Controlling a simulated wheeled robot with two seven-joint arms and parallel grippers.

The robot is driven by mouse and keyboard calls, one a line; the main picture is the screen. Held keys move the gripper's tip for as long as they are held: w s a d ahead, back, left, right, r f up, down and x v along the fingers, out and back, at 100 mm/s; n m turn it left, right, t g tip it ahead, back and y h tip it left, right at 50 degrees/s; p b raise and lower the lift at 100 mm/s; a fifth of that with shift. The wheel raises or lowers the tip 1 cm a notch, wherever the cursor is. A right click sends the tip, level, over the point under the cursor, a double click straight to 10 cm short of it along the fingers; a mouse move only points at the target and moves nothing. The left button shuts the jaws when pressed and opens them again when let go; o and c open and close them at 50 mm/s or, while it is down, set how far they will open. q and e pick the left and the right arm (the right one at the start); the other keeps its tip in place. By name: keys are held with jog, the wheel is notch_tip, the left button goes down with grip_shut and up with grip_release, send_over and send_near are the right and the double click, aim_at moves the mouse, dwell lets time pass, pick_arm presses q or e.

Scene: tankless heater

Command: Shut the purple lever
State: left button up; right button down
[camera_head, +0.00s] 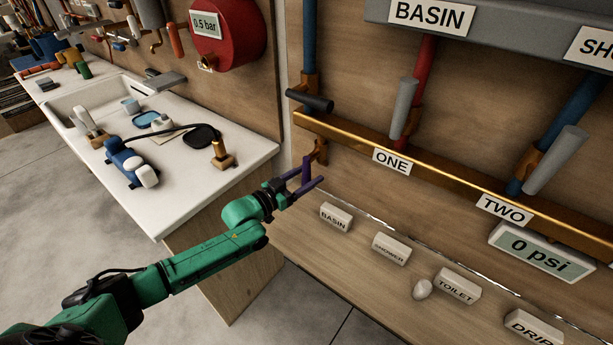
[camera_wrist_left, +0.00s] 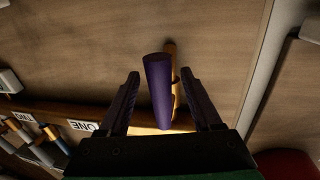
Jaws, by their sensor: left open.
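The purple lever (camera_head: 306,168) hangs from a brass valve (camera_head: 318,151) at the left end of the brass pipe on the wooden wall. In the left wrist view the purple lever (camera_wrist_left: 158,92) lies between my two fingers, with a gap on each side. My left gripper (camera_head: 311,176) is open around the lever and does not appear to grip it; its fingers also show in the left wrist view (camera_wrist_left: 160,74). My right gripper is not in view.
A brass pipe (camera_head: 440,179) runs right from the valve, with grey levers above it. A black lever (camera_head: 310,101) sits just above the purple one. Labelled blocks, including BASIN (camera_head: 335,218), lie below. A white counter (camera_head: 185,186) stands left.

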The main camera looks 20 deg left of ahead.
pick_arm(q)
jog(key=shift+c, duration=0.3)
grip_shut()
dwell(1.1)
